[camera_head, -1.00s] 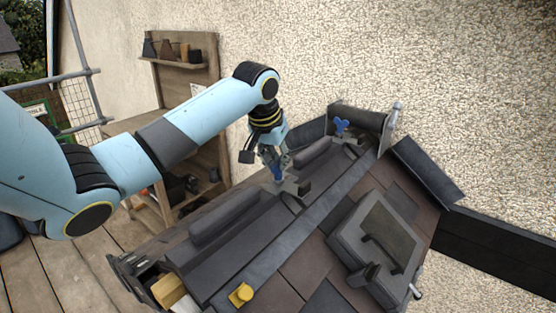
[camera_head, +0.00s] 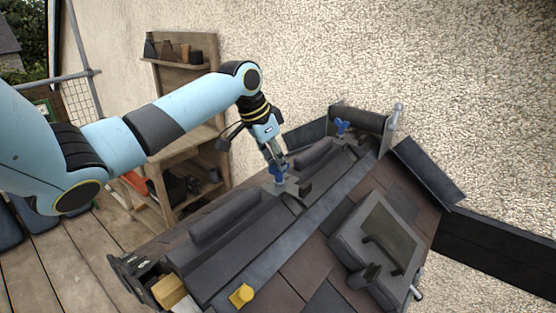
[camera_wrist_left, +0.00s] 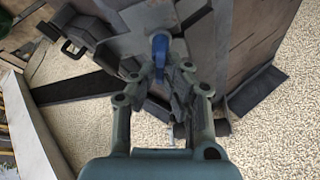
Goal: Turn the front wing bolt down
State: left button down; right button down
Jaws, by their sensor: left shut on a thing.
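The front blue wing bolt (camera_head: 279,176) stands on a grey clamp plate on the roof ridge, between two dark ridge tiles. My left gripper (camera_head: 277,162) reaches down to it from above and is shut on its wings. In the left wrist view the blue bolt (camera_wrist_left: 160,48) shows between the fingertips of the left gripper (camera_wrist_left: 162,75), with the grey plate beneath it. A second blue wing bolt (camera_head: 341,126) stands farther back on the ridge, untouched. My right gripper does not show.
A dark-framed roof window (camera_head: 375,240) lies on the right slope. A yellow piece (camera_head: 241,295) sits near the front edge. A wooden shelf unit (camera_head: 187,110) stands against the pebbled wall at the left. Open air lies above the ridge.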

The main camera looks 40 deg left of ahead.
pick_arm(q)
jog(key=shift+w+r, duration=0.15)
jog(key=shift+r, duration=0.15)
jog(key=c, duration=1.6)
grip_release()
jog(key=shift+o, duration=0.9)
jog(key=shift+f, duration=0.2)
jog(key=v, duration=1.2)
jog(key=shift+s, duration=0.25)
jog(key=shift+a, duration=0.1)
